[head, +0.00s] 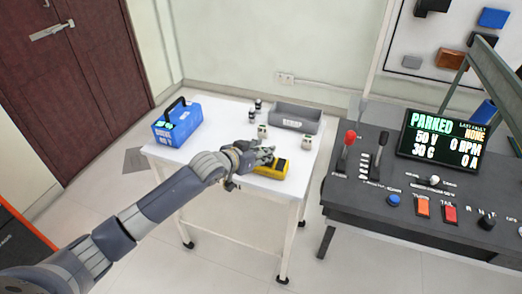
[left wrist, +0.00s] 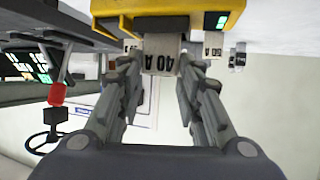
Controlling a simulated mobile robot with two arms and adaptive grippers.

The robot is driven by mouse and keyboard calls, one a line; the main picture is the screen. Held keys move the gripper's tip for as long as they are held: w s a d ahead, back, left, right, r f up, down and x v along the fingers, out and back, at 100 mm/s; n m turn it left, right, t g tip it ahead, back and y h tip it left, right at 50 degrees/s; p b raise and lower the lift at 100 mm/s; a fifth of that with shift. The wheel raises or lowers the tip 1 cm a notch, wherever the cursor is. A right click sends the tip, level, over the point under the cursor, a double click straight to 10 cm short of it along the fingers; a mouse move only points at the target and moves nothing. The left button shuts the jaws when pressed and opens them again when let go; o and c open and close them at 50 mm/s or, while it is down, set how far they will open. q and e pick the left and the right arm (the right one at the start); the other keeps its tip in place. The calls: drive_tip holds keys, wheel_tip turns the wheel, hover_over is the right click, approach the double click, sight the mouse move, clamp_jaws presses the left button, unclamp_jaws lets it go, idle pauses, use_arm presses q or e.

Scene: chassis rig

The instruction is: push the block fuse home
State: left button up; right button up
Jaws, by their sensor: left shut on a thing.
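A block fuse (left wrist: 161,55), pale and marked 40 A, is between the fingertips of my left gripper (left wrist: 158,75) in the left wrist view. My left gripper (head: 268,156) is shut on it, over the white table in the head view. A yellow device (head: 274,169) with a small lit green display lies right by the gripper. It also shows at the top of the left wrist view (left wrist: 185,12), close against the fuse's end. I cannot tell whether the fuse touches it or sits in it. The fuse is hidden by the gripper in the head view. My right gripper is out of view.
On the white table (head: 215,140) stand a blue case (head: 178,122), a grey bin (head: 297,117), small pale blocks (head: 262,131) and (head: 306,142), and dark cylinders (head: 258,105). A control console (head: 400,170) with levers and a PARKED screen (head: 443,138) stands right.

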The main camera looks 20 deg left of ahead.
use_arm(q)
drive_tip(key=shift+f, duration=0.15)
drive_tip(key=shift+f, duration=0.2)
drive_tip(key=o, duration=1.1)
drive_tip(key=shift+c, duration=0.2)
drive_tip(key=shift+r, duration=0.1)
drive_tip(key=shift+r, duration=0.2)
drive_tip(key=v, duration=1.2)
drive_tip(key=shift+b, duration=0.3)
drive_tip(key=shift+f, duration=0.1)
